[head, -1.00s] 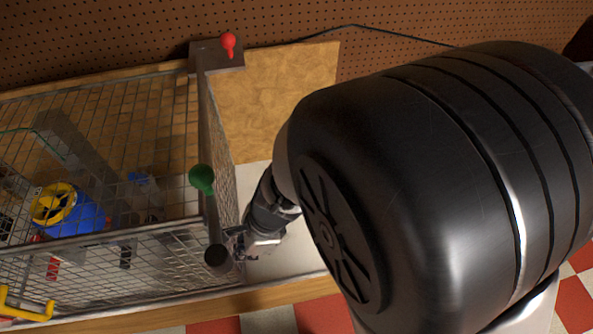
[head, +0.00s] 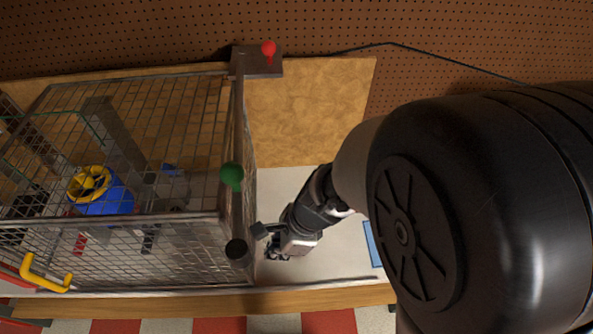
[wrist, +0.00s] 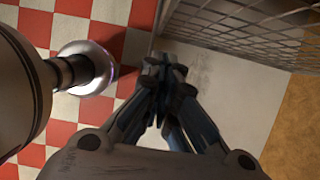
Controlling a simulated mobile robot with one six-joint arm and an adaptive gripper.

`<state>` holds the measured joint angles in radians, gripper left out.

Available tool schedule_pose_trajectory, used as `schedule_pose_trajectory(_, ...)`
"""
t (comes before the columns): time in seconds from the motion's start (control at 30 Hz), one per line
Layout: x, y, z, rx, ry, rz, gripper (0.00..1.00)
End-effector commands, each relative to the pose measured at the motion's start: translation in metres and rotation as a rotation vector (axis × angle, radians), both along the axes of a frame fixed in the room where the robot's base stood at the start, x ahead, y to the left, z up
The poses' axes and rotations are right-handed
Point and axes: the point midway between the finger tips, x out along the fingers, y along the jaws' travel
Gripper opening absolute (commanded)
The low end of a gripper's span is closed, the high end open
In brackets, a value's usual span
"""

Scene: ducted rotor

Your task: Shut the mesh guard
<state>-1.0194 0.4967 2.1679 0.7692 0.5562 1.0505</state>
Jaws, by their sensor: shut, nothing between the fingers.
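The mesh guard (head: 110,245) is a grey wire-mesh cage on the bench, with mesh on its top, front and right side. A yellow handle (head: 45,276) sits at its lower left front. I cannot tell from here how far the guard stands open. Behind the mesh is a blue rotor housing (head: 105,203) with a yellow ring. My gripper (head: 276,256) is low over the bench, just right of the cage's front right corner. It is shut and empty. The wrist view shows its closed fingertips (wrist: 166,68) over the pale bench top, apart from the mesh side (wrist: 245,30).
A green knob (head: 232,175) and a black knob (head: 237,250) stand along the cage's right edge. A red ball knob (head: 268,48) is on a bracket at the back. A pegboard wall (head: 300,25) closes the rear. Pale bench right of the cage is mostly clear.

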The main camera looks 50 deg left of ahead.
Motion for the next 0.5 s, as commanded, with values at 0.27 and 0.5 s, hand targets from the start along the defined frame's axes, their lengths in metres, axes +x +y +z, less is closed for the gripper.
schedule_pose_trajectory(0.27,0.018,-0.013,0.063,0.008,-0.006,0.000,0.00)
schedule_pose_trajectory(0.5,0.024,-0.020,0.081,0.003,0.004,0.001,0.00)
